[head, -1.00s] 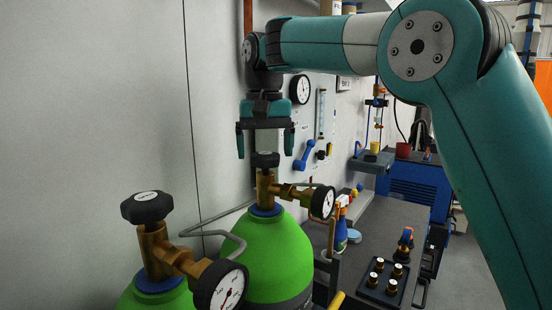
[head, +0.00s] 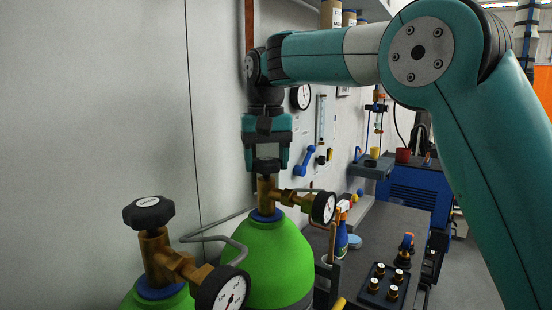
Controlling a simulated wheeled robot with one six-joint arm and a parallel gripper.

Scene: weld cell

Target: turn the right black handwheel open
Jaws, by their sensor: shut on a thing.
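The right black handwheel sits on top of the brass valve (head: 266,196) of the right green cylinder (head: 268,262). It is hidden now behind and between the jaws of my gripper (head: 267,167). My gripper points straight down over that valve and is shut on the handwheel. The left black handwheel (head: 149,212) stands free on the left cylinder's brass valve (head: 160,255), nearer to me and lower left.
Round gauges stick out at the right of both valves: one on the right valve (head: 323,208), one on the left valve (head: 224,291). The pale wall (head: 110,120) stands close behind. A grey bench (head: 385,228) with fittings is at the right.

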